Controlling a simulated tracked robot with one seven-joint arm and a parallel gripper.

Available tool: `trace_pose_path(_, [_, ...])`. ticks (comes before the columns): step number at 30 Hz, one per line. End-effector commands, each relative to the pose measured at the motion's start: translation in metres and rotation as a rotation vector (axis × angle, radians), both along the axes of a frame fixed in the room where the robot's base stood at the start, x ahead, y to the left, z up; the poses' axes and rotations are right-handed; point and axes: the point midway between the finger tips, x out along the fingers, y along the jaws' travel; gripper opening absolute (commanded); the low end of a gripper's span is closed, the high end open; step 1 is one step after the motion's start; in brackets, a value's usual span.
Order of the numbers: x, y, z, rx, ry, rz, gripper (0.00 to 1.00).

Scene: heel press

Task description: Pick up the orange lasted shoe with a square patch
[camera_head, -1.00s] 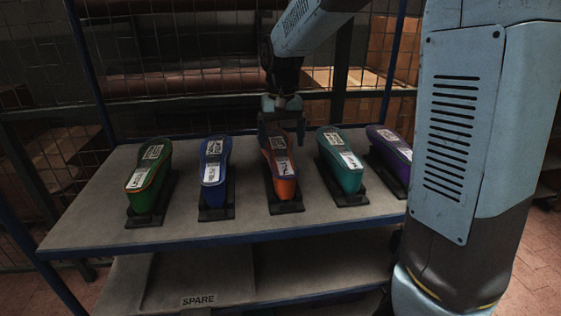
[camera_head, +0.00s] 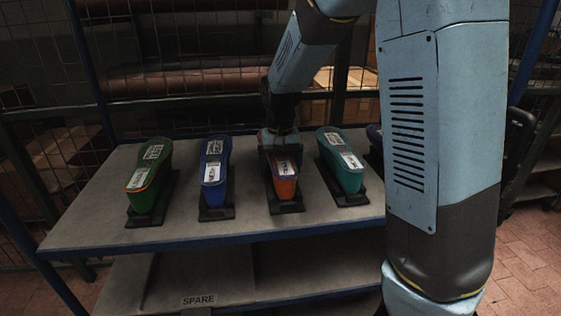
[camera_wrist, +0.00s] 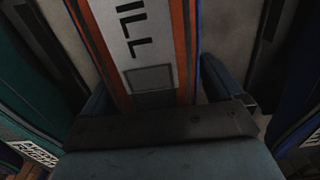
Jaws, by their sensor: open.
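The orange lasted shoe (camera_head: 284,187) stands on a black base in the middle of the row on the shelf top. A white label lies along its top. In the wrist view the shoe (camera_wrist: 177,40) shows its label and a square patch (camera_wrist: 150,79) close to the gripper. My gripper (camera_head: 280,152) is low over the far part of the shoe and hides it there. In the wrist view my gripper (camera_wrist: 155,90) is open, with one finger on each side of the shoe. I cannot tell whether the fingers touch it.
A blue shoe (camera_head: 214,170) stands to the left and a green one (camera_head: 148,178) further left. A teal shoe (camera_head: 343,165) stands close on the right. A purple shoe (camera_head: 375,137) is mostly hidden by my arm. A SPARE label (camera_head: 199,300) marks the lower shelf.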

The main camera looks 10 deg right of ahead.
Motion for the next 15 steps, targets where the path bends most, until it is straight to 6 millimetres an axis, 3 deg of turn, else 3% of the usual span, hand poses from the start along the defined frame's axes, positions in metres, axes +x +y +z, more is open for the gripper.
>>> trace_pose_path(3, [0.0001,-0.0001,0.0003,0.000,0.000,0.000,0.93])
trace_pose_path(15, [0.0002,-0.0003,0.0005,0.000,0.000,-0.001,0.54])
